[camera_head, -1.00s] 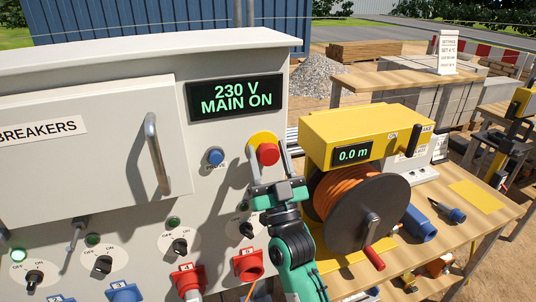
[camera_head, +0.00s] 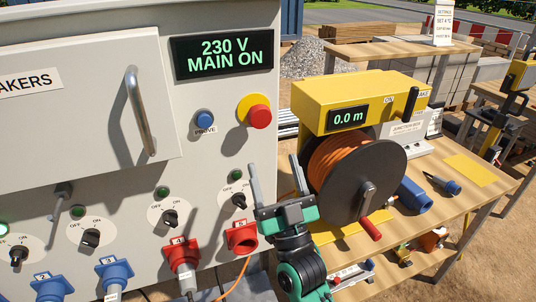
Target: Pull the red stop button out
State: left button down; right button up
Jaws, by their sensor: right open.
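The red stop button (camera_head: 259,116) sits on a yellow round backing on the grey cabinet front, right of the blue PROVE button (camera_head: 204,119). My right gripper (camera_head: 274,172) is below and slightly right of the red button. Its two fingers point up and stand wide apart with nothing between them. It does not touch the button. The display (camera_head: 222,54) above the button reads 230 V MAIN ON. My left gripper is not in view.
A cable reel (camera_head: 356,170) with an orange cable and a yellow housing (camera_head: 362,98) stands close right of my right gripper on a wooden bench (camera_head: 440,215). Red sockets (camera_head: 242,237) and black switches (camera_head: 239,200) are on the cabinet below. A door handle (camera_head: 140,110) sticks out at left.

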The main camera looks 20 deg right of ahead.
jog(key=shift+b+v, duration=0.35)
jog(key=shift+v, duration=1.1)
